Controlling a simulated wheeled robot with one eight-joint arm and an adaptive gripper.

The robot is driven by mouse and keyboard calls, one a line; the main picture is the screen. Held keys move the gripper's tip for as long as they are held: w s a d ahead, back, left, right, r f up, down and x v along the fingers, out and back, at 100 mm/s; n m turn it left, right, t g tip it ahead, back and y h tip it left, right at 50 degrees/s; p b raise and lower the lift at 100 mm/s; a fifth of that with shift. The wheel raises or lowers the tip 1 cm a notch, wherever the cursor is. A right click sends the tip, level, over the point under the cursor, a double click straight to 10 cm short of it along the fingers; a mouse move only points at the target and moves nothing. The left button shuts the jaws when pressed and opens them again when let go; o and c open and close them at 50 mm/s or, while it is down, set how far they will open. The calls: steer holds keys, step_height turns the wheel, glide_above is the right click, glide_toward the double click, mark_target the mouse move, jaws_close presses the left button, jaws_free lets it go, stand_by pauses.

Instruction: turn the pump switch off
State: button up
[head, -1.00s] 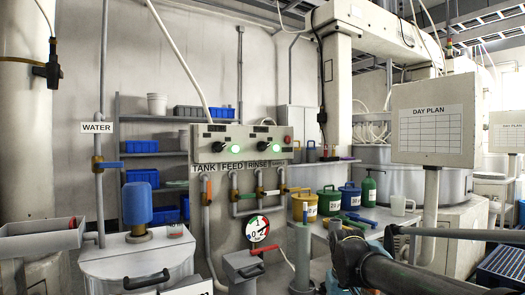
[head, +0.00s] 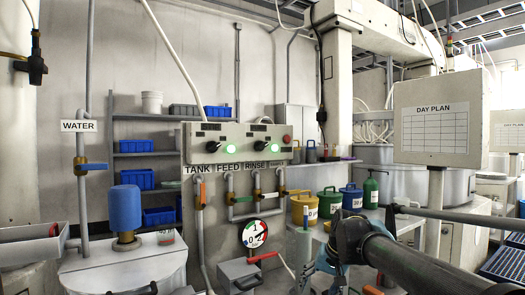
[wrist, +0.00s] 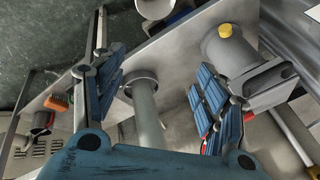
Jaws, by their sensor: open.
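A red button (head: 287,138) sits at the box's right end. My gripper (head: 328,262) is low, right of and below the box, partly hidden by my arm. In the wrist view my gripper (wrist: 160,90) has its blue-padded fingers spread, with a grey post (wrist: 147,115) showing between them. The control box is not in the wrist view.
Pipes with coloured levers run below the box, above a round gauge (head: 254,234). Yellow (head: 303,211), green and blue cans stand on the bench at right.

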mark_target(264, 147)
steer(key=w+a+r+m+t+y, duration=0.2)
steer(key=w+a+r+m, duration=0.25)
steer(key=r, duration=0.55)
steer(key=w+a+r+m+t+y, duration=0.35)
steer(key=w+r, duration=0.25)
steer(key=r, duration=0.4)
steer(key=w+a+r+m+t+y, duration=0.25)
steer(key=w+r+m, duration=0.3)
steer(key=r, duration=0.45)
steer(key=w+d+r+m+t, duration=0.1)
steer(key=w+r+m+t, duration=0.1)
steer(key=w+r+m, duration=0.3)
steer(key=w+d+r+m+t, duration=0.1)
steer(key=r+m, duration=0.2)
steer(key=r, duration=0.4)
steer(key=shift+n+h, duration=0.25)
steer(key=shift+h, duration=0.15)
steer(key=x, duration=1.7)
steer(key=shift+s+a+f, duration=0.1)
steer(key=shift+a+f, duration=0.05)
steer(key=shift+f, duration=0.05)
